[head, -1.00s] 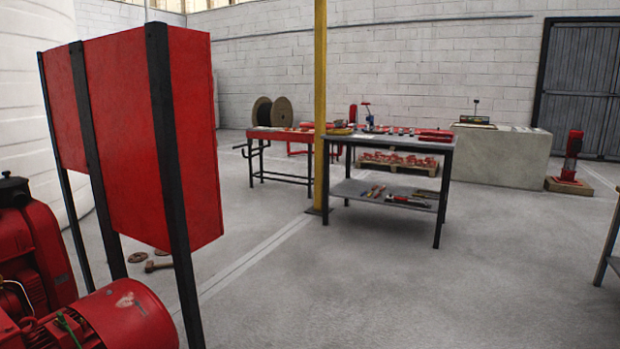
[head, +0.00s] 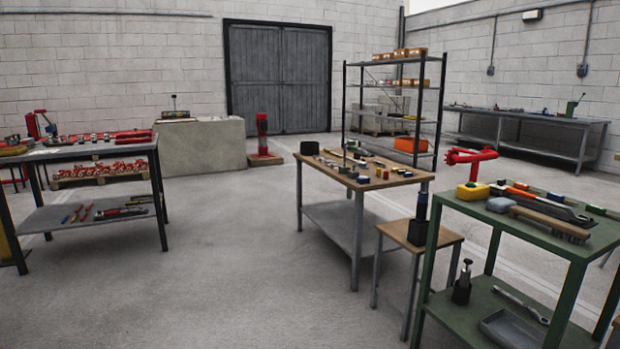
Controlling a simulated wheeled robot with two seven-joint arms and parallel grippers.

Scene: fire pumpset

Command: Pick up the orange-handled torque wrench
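A green workbench (head: 462,212) stands at the near right. On its top lies a long tool with an orange end (head: 517,191) and a dark grey shaft pointing right. It looks like the orange-handled torque wrench, but it is too small and crowded by other tools to be sure. A wooden-backed brush (head: 548,219) lies in front of it. Neither of my grippers is in view.
A wood-topped table (head: 385,184) is behind, a grey table (head: 75,153) at left. The floor (head: 235,270) between is clear.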

